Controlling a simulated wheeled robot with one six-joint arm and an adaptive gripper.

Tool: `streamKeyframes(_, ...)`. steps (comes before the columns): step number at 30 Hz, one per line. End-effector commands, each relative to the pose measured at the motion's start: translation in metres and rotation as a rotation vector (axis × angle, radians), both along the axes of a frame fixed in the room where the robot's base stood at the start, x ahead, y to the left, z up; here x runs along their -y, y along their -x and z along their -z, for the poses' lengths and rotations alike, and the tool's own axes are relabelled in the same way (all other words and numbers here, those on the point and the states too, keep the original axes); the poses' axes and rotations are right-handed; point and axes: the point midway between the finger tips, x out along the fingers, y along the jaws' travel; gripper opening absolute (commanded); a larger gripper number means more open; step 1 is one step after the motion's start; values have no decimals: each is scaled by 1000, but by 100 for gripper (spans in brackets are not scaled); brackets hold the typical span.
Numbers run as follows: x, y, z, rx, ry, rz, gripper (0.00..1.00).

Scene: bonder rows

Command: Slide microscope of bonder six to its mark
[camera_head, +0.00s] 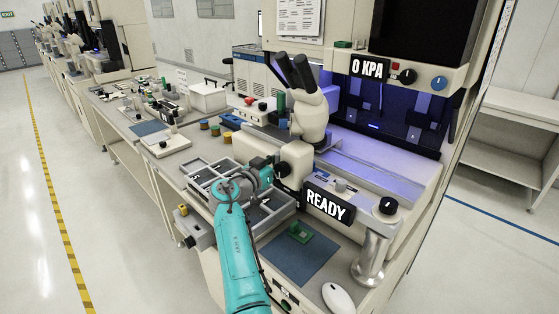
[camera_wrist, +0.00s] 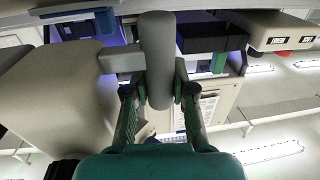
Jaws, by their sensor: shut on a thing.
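The cream microscope (camera_head: 312,122) with dark twin eyepieces stands on the bonder, in front of its blue-lit opening. My gripper (camera_head: 272,170) is at the microscope's lower left side, partly hidden by my own wrist in the head view. In the wrist view my gripper (camera_wrist: 160,95) is shut on a grey rounded handle (camera_wrist: 158,50). A short bar joins this handle to a large cream body (camera_wrist: 60,95) on the left, apparently the microscope. I cannot make out the mark in either view.
A READY display (camera_head: 327,205) and a pale post with a black knob (camera_head: 388,206) stand right of my gripper. A grey parts tray (camera_head: 205,176) lies beside my arm. A blue mat (camera_head: 298,262) holds a green board (camera_head: 299,232), near a white mouse (camera_head: 337,298).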

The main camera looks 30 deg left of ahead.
Motion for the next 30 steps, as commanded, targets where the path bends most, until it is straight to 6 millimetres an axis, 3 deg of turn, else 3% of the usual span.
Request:
streamKeyframes(2, 1, -1, 0, -1, 0, 1, 0)
streamKeyframes(3, 1, -2, 0, -1, 0, 1, 30)
streamKeyframes(4, 1, -2, 0, -1, 0, 1, 37)
streamKeyframes(17, 0, 5, 1, 0, -1, -1, 37)
streamKeyframes(23, -2, 33, 1, 0, -1, -2, 37)
streamKeyframes(30, -6, 82, 1, 0, 0, -2, 37)
